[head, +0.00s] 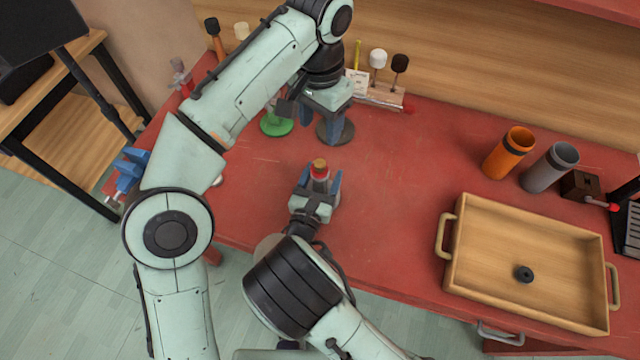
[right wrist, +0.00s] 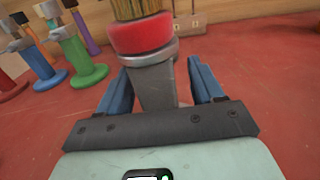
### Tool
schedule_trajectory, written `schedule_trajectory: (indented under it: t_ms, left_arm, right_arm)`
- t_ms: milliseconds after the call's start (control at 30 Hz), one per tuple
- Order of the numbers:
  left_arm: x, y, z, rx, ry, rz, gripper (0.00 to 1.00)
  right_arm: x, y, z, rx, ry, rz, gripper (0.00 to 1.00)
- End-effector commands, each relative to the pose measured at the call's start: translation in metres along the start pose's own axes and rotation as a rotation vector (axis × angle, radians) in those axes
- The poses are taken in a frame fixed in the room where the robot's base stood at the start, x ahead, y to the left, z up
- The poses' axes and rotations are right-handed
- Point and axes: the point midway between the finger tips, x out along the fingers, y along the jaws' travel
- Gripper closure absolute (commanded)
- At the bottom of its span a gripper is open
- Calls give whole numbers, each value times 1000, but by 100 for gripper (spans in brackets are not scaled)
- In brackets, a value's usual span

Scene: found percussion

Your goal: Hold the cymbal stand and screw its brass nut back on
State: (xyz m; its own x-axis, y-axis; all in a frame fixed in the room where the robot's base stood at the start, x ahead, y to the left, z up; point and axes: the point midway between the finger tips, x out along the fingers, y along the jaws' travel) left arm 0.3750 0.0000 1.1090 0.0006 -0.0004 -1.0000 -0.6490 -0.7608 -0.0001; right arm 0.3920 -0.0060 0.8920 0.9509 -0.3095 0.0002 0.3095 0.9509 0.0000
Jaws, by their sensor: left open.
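A grey upright post with a red collar (head: 320,174) and a ridged brass-coloured top (head: 319,162) stands at the fingers of my right gripper (head: 320,184). In the right wrist view, the post (right wrist: 157,84) lies between the two blue fingers, with a narrow gap at the right one. Whether they touch it is unclear. My left gripper (head: 322,132) is open, pointing down over a dark round base (head: 345,132) farther back; the gripper hides what stands on that base. I cannot tell whether any brass nut is separate from the post.
A wooden tray (head: 452,290) holding a small black round piece (head: 524,273) lies at the right. Orange (head: 507,155) and grey (head: 549,168) cups stand behind it. A green stand (head: 277,124) is left of my left gripper. The red table's middle is clear.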

Motion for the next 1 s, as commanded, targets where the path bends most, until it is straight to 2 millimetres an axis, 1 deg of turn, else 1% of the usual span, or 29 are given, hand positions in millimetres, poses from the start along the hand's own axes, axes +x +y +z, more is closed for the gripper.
schedule_trajectory:
  t_ms: [233,367,467,700,800,900,1000]
  left_arm:
    - [0,0,0,0,0,0,44]
    - [1,0,0,0,0,0,44]
    - [3,0,0,0,-1,1,44]
    - [9,1,1,0,-2,2,44]
    - [11,1,1,0,-3,3,44]
    - [12,1,1,0,-3,3,44]
    - [13,1,1,0,-4,3,44]
  right_arm:
    - [0,0,0,0,0,0,34]
    - [-9,1,0,0,1,2,34]
    - [-25,1,-1,0,2,4,34]
    - [-80,1,-1,0,2,5,34]
    - [-100,1,-1,0,2,5,34]
    - [-116,1,0,0,1,3,34]
    - [-127,0,0,0,0,2,34]
